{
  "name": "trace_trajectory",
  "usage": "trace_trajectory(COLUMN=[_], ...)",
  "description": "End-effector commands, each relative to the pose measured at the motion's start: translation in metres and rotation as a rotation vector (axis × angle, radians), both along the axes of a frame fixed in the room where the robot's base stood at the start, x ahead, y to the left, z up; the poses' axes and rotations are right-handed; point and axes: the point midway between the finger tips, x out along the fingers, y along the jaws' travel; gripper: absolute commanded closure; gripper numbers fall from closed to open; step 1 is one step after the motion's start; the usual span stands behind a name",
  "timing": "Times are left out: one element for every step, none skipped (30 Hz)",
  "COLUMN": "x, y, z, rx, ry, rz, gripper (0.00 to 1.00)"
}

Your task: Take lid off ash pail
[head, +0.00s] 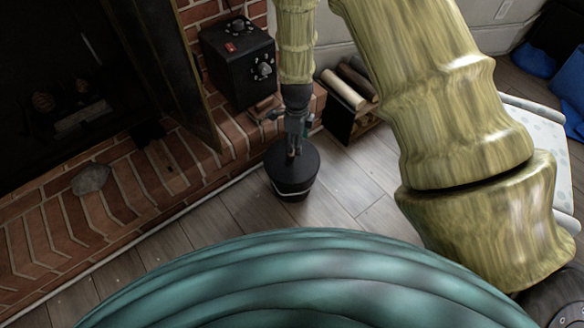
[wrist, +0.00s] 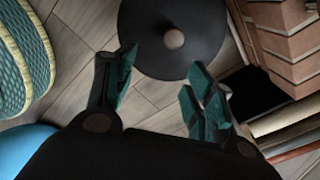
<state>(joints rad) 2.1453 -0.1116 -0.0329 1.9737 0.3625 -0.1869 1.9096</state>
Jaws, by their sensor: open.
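The ash pail (head: 293,190) is a dark, round bucket with a pale band, standing upright on the floor beside the brick hearth. Its black round lid (head: 275,165) sits on top. In the wrist view the lid (wrist: 150,50) is a dark disc with a small brownish knob (wrist: 174,39) at its middle. My gripper (head: 293,153) is over the lid in the head view and hides part of it. In the wrist view my gripper (wrist: 162,78) has its teal-padded fingers apart, with nothing between the tips. The knob shows beyond the fingertips, roughly in line with the gap.
The brick hearth (head: 160,170) lies left of the pail, with a grey stone (head: 91,178) on it. A black box with knobs (head: 238,60) stands behind. A log holder (head: 340,122) with split logs is close by on the right. Wooden floor (head: 235,213) is clear in front.

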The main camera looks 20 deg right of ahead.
Motion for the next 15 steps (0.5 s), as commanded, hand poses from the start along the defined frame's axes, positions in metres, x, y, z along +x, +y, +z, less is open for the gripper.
trace_trajectory(x=[0.008, 0.012, 0.016, 0.019, 0.021, 0.023, 0.024, 0.025, 0.026, 0.027, 0.027, 0.027, 0.027, 0.027, 0.027], y=[0.003, 0.004, 0.006, 0.007, 0.008, 0.009, 0.009, 0.01, 0.01, 0.01, 0.01, 0.01, 0.01, 0.01, 0.01], z=[-0.009, -0.009, -0.009, -0.008, -0.008, -0.007, -0.007, -0.007, -0.007, -0.008, -0.01, -0.012, -0.015, -0.018, -0.024], rx=[0.005, 0.008, 0.012, 0.014, 0.017, 0.019, 0.02, 0.02, 0.022, 0.022, 0.022, 0.022, 0.023, 0.023, 0.023], ry=[-0.004, -0.005, -0.006, -0.007, -0.007, -0.006, -0.006, -0.005, -0.005, -0.005, -0.005, -0.005, -0.004, -0.004, -0.004], rz=[-0.044, -0.07, -0.101, -0.121, -0.138, -0.157, -0.168, -0.176, -0.185, -0.189, -0.191, -0.192, -0.192, -0.191, -0.19], gripper=[0.46, 0.46, 0.46, 0.46, 0.46, 0.46, 0.46, 0.46, 0.46, 0.46, 0.46, 0.46, 0.46, 0.46, 0.46])
